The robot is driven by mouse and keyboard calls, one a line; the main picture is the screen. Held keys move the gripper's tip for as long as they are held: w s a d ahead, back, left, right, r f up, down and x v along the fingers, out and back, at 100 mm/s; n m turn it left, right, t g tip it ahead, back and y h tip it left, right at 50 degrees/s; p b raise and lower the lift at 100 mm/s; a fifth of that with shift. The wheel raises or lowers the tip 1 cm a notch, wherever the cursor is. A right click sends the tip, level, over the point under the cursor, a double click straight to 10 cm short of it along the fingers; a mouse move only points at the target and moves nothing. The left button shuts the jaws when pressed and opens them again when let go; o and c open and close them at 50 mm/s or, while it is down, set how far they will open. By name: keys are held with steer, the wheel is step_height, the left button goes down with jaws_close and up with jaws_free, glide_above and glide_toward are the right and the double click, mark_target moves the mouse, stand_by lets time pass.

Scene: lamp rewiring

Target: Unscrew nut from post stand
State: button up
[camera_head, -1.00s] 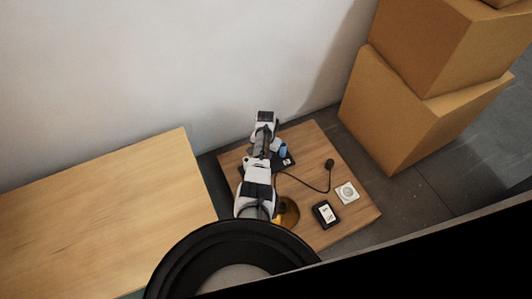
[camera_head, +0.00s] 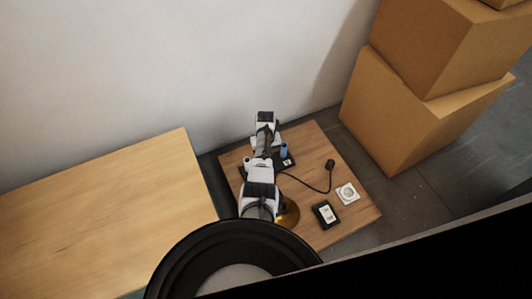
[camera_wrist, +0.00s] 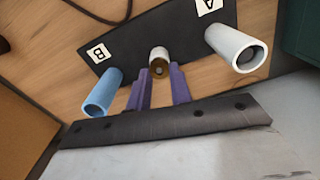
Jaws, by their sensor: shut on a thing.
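The black post stand (camera_wrist: 118,38) shows in the wrist view with labels A and B. A pale grey tube (camera_wrist: 236,48) stands at the A side and a blue tube (camera_wrist: 103,92) at the B side. Between them is a short pale post (camera_wrist: 159,53) with a brass nut (camera_wrist: 160,68) at its near end. My gripper (camera_wrist: 159,77) has its two purple fingers on either side of the brass nut, shut on it. In the head view the stand (camera_head: 287,163) and blue tube (camera_head: 284,150) show beside my arm; the nut is hidden there.
The low wooden table (camera_head: 312,137) also holds a black plug with cord (camera_head: 330,164), a white socket (camera_head: 347,193), a black box with a white label (camera_head: 325,214) and a brass disc (camera_head: 290,213). A larger wooden table (camera_head: 110,220) stands left; cardboard boxes (camera_head: 400,110) stand right.

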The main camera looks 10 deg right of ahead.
steer(key=shift+s, duration=0.1)
steer(key=n, duration=0.5)
steer(key=shift+r+p, duration=1.75)
steer(key=shift+p, duration=0.05)
